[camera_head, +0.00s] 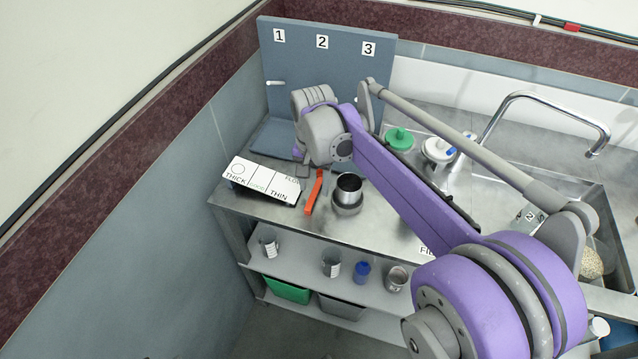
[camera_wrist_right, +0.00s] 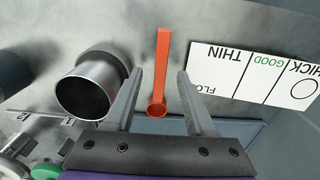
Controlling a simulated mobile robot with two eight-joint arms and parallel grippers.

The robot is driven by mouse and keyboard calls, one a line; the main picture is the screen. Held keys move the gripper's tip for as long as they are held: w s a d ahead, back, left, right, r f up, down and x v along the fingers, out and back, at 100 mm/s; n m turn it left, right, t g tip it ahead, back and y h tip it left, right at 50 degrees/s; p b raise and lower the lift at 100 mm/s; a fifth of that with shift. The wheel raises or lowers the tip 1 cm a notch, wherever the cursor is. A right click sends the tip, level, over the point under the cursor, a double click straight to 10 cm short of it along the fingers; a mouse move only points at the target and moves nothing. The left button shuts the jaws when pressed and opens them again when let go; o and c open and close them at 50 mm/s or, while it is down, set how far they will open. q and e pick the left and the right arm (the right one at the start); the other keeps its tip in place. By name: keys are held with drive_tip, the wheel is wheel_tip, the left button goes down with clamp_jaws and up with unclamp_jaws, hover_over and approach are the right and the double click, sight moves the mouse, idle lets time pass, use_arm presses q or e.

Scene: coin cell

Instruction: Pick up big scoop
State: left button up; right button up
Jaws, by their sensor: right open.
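An orange scoop (camera_head: 313,192) lies on the steel counter, between the white label card and a metal cup. It is the only scoop I can make out, and I cannot tell its size class. In the right wrist view the scoop (camera_wrist_right: 163,72) shows a long flat handle and a small round end. My right gripper (camera_wrist_right: 160,82) is open, with one finger on each side of the scoop in that view and nothing held. In the head view the right gripper (camera_head: 303,168) is partly hidden by its own wrist, just behind the scoop. My left gripper is not in view.
A metal cup (camera_head: 348,188) stands close beside the scoop, and a THICK/THIN card (camera_head: 262,184) lies on the other side. A grey numbered stand (camera_head: 330,65) rises behind. A green-lidded container (camera_head: 398,140) and a sink faucet (camera_head: 545,100) are to the right.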

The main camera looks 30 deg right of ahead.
wheel_tip(320, 180, down, 2)
drive_tip(key=shift+f, duration=0.1)
drive_tip(key=shift+c, duration=0.2)
clamp_jaws()
